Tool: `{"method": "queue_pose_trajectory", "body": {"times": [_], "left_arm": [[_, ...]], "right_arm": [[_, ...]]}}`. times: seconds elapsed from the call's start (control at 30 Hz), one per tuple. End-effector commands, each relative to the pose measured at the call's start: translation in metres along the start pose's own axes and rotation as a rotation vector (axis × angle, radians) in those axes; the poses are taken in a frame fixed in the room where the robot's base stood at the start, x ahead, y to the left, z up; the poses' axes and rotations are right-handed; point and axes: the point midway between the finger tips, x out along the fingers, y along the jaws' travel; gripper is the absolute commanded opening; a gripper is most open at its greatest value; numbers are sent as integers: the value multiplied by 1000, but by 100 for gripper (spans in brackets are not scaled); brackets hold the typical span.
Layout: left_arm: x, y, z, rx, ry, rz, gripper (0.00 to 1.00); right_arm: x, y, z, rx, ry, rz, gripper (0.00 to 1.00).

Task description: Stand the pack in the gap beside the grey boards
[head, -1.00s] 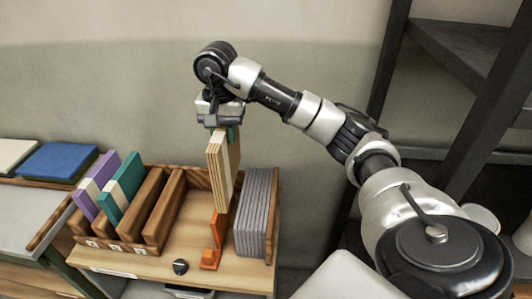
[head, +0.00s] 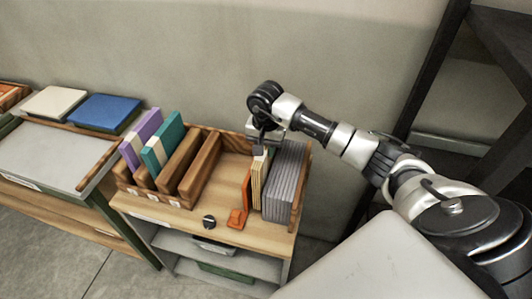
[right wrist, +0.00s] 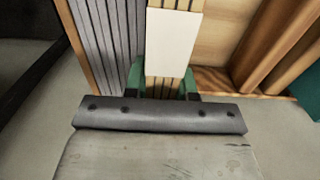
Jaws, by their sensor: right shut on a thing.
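The pack (head: 258,182) is a slim upright bundle of cream and tan layers. In the right wrist view a white band (right wrist: 171,43) wraps it. It stands upright between the orange bookend (head: 239,208) and the grey boards (head: 284,182), close beside the boards. I cannot tell whether its bottom rests on the wooden top. My right gripper (head: 262,149) is shut on the top of the pack; its green finger pads show on both sides of it in the right wrist view (right wrist: 163,84). My left gripper is out of view.
A wooden rack (head: 125,177) at the left holds purple (head: 139,140) and teal (head: 163,147) packs. A wooden end wall (head: 301,195) closes off the grey boards. Bare wooden top lies left of the bookend.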

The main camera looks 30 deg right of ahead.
Motion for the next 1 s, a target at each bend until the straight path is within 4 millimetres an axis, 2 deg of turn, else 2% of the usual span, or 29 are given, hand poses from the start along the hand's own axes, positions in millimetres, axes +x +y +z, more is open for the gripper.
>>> {"method": "queue_pose_trajectory", "body": {"times": [0.23,0.77,0.8,0.93,1.0], "left_arm": [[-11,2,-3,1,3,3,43],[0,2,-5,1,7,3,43],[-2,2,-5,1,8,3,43],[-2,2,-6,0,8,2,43],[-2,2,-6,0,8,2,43]], "right_arm": [[30,0,0,0,-2,0,0],[39,0,0,0,2,0,0],[38,0,0,0,1,1,31],[38,0,0,-1,0,1,51],[38,0,0,-1,0,1,51]]}}
